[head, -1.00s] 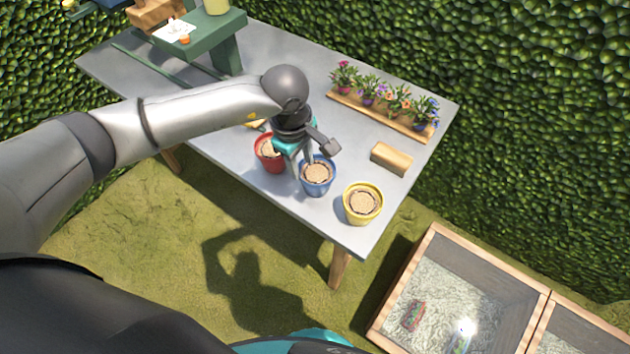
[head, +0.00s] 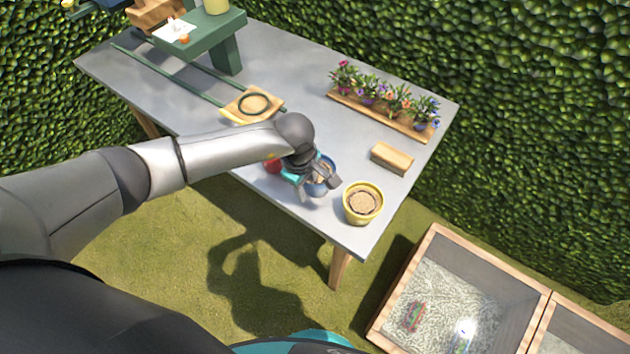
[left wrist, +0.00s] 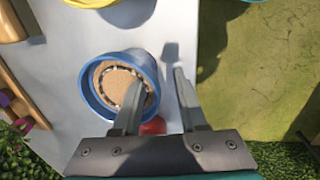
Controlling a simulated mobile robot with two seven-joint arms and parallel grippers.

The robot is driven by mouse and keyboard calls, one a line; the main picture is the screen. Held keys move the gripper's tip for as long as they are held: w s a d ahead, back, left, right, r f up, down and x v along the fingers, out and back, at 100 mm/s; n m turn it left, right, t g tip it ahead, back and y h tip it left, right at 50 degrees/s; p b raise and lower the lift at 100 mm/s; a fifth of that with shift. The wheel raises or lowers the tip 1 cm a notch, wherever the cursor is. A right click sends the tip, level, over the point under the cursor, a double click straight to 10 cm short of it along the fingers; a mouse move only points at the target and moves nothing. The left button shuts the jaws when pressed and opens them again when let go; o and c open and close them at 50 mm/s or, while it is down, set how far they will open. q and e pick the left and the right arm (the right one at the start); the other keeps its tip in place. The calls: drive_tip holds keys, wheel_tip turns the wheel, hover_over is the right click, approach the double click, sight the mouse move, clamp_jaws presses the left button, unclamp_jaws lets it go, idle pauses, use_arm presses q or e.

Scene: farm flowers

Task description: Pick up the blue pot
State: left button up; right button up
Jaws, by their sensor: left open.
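The blue pot (head: 318,189), filled with brown soil, stands on the grey table near its front edge, partly hidden by my left gripper (head: 314,190) in the head view. In the left wrist view the blue pot (left wrist: 84,88) is left of centre. My left gripper (left wrist: 160,78) is open there. One finger overlaps the pot's opening and the other is outside its right rim. The rim lies between the fingers in the picture; I cannot tell whether they touch it. My right gripper is not in view.
A red pot (head: 271,165) is left of the blue pot, mostly hidden by my arm. A yellow pot (head: 363,204) stands to the right. A wooden block (head: 391,158) and a row of flowers (head: 385,101) are behind. A wooden tray (head: 253,104) lies farther left.

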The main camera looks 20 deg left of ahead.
use_arm(q)
clamp_jaws()
idle(1.4)
